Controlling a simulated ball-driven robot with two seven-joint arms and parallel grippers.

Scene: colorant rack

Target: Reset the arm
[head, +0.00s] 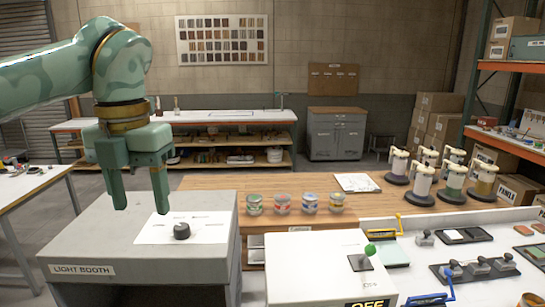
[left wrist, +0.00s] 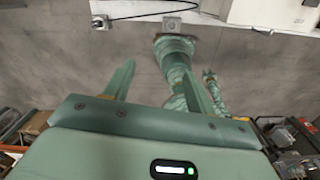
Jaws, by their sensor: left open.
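My left arm (head: 122,65) comes in from the left in the head view, with its forearm bent down at the wrist. My left gripper (head: 140,200) points downward with its two green fingers apart and nothing between them. It hangs in front of or above the grey light booth (head: 140,268), near the black knob (head: 181,230) on its white panel; I cannot tell the exact gap. In the left wrist view the two fingers (left wrist: 160,85) are also spread and empty, with grey floor beyond. My right gripper does not show in the head view.
Several small paint cans (head: 282,204) stand on the wooden bench (head: 225,183). A white machine (head: 318,270) with a green-tipped lever is right of the booth. Colorant dispensers (head: 422,184) stand at the right, beside an orange-edged shelf (head: 510,66). Space above the bench is clear.

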